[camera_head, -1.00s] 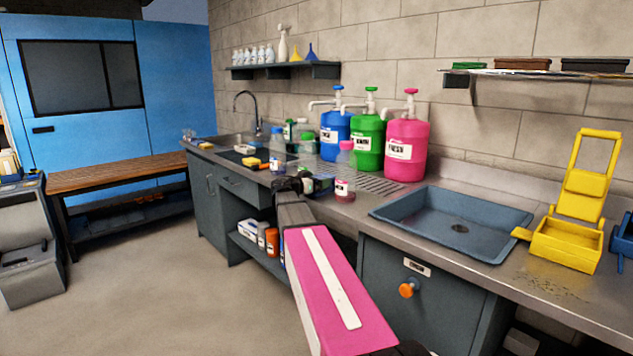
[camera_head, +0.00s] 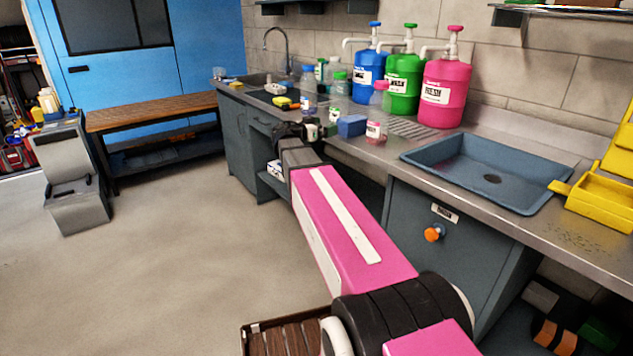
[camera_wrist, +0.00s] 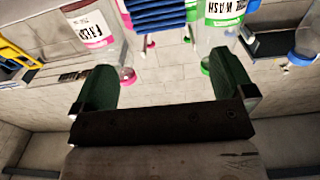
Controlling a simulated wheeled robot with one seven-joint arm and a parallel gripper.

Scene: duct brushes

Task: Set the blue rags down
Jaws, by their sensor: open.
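The blue rags (camera_head: 352,125) are a folded blue stack on the metal counter, between a green-labelled bottle and a pink-labelled bottle. In the wrist view their ribbed folded edges (camera_wrist: 158,14) show at the top, beyond the fingertips and apart from them. My gripper (camera_wrist: 163,62) is open, with its two green fingers spread and nothing between them. In the head view my dark gripper (camera_head: 298,130) is at the counter's front edge, left of the rags; its fingers are hard to make out there.
The pink-capped bottle (camera_head: 376,118) stands close right of the rags. Blue (camera_head: 370,72), green (camera_head: 403,82) and pink (camera_head: 443,90) pump jugs stand behind. A blue-grey basin (camera_head: 490,172) lies to the right. The floor (camera_head: 170,270) at left is clear.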

